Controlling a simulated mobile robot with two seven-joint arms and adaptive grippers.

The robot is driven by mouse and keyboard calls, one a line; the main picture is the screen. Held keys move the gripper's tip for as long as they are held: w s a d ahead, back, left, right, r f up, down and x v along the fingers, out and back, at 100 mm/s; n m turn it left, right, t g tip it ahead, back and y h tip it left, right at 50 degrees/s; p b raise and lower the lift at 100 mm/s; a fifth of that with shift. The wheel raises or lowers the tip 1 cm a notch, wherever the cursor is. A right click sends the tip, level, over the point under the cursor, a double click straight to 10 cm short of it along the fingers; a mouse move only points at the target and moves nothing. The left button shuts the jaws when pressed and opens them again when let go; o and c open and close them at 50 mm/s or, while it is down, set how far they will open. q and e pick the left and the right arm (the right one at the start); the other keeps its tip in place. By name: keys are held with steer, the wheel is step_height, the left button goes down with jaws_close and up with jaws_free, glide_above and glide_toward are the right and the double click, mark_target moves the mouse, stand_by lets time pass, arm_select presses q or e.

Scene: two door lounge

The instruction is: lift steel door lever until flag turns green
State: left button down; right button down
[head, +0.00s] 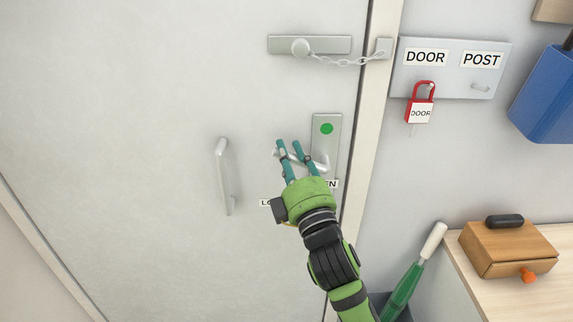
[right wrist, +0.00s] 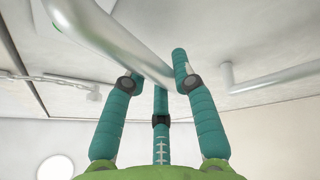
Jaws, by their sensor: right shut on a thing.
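The steel door lever (head: 319,164) is on a plate (head: 333,127) near the right edge of the white door (head: 130,130). It reaches left from the plate, its free end raised a little. A round flag (head: 326,128) high on the plate shows green. My right gripper (head: 289,147) is shut on the lever, near its free end. In the right wrist view the lever (right wrist: 108,38) runs as a thick bar between its teal fingers. Its body partly covers the labels below the plate. My left gripper is not in view.
A fixed pull handle (head: 223,178) stands left of my gripper. A chain (head: 340,61) links a slide plate (head: 330,45) to the frame. Right are a red padlock (head: 421,108) on a board, a blue container (head: 548,98) and a wooden box (head: 508,248) on a counter.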

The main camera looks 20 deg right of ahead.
steer(key=shift+s+d+r+m+t+h, duration=0.1)
steer(key=shift+d+r+m+t+h, duration=0.1)
steer(key=shift+r+m+h, duration=0.35)
steer(key=shift+s+d+r+m+t+h, duration=0.15)
steer(key=shift+d+m+h, duration=0.1)
steer(key=shift+m, duration=0.5)
steer(key=shift+w, duration=0.1)
steer(key=c, duration=1)
jaws_free()
steer(key=shift+f, duration=0.1)
steer(key=shift+s+a+f, duration=0.1)
steer(key=shift+s+f, duration=0.2)
steer(key=shift+s, duration=0.1)
steer(key=v, duration=1.1)
steer(key=shift+r, duration=0.2)
